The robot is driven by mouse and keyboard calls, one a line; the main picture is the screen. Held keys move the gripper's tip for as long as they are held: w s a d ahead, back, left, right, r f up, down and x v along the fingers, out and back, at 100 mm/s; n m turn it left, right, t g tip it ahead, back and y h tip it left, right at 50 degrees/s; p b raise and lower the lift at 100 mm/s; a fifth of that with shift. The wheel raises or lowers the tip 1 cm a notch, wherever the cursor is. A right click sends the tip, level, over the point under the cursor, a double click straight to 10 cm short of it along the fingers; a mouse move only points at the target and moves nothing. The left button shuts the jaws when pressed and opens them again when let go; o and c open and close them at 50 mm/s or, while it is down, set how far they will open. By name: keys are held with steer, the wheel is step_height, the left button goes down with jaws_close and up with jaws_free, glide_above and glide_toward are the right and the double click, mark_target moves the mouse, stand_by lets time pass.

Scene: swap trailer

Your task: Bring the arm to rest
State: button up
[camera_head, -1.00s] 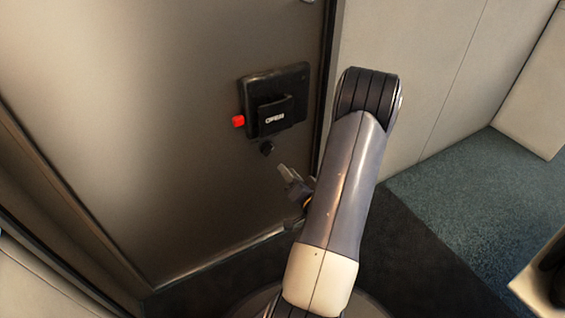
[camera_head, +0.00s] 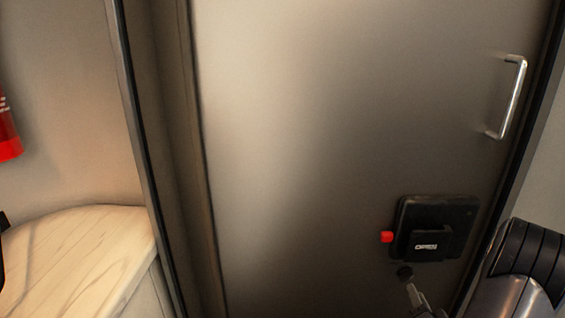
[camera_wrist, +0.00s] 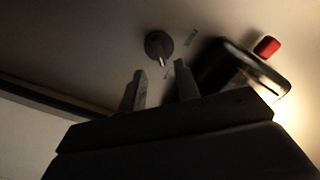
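My arm (camera_head: 525,265) shows at the lower right of the head view, in front of the door's right edge. My gripper (camera_wrist: 160,85) is open in the wrist view, its two fingers apart with nothing between them. One grey fingertip also shows in the head view, at the bottom below the door latch. The wrist view faces the grey door (camera_head: 310,150), with a round knob (camera_wrist: 158,45) beyond the fingers. The black latch box (camera_head: 436,228), marked OPEN, has a red button (camera_head: 387,237) on its left side.
A metal pull handle (camera_head: 513,98) stands out from the door at the upper right. A pale wooden counter (camera_head: 75,255) is at the lower left, beyond the door frame. A red extinguisher-like object (camera_head: 8,130) hangs at the left edge.

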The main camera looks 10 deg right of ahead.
mark_target(409, 278)
steer(key=b+x, duration=0.1)
steer(key=x, duration=0.4)
steer(key=shift+w, duration=0.2)
steer(key=shift+s, duration=0.1)
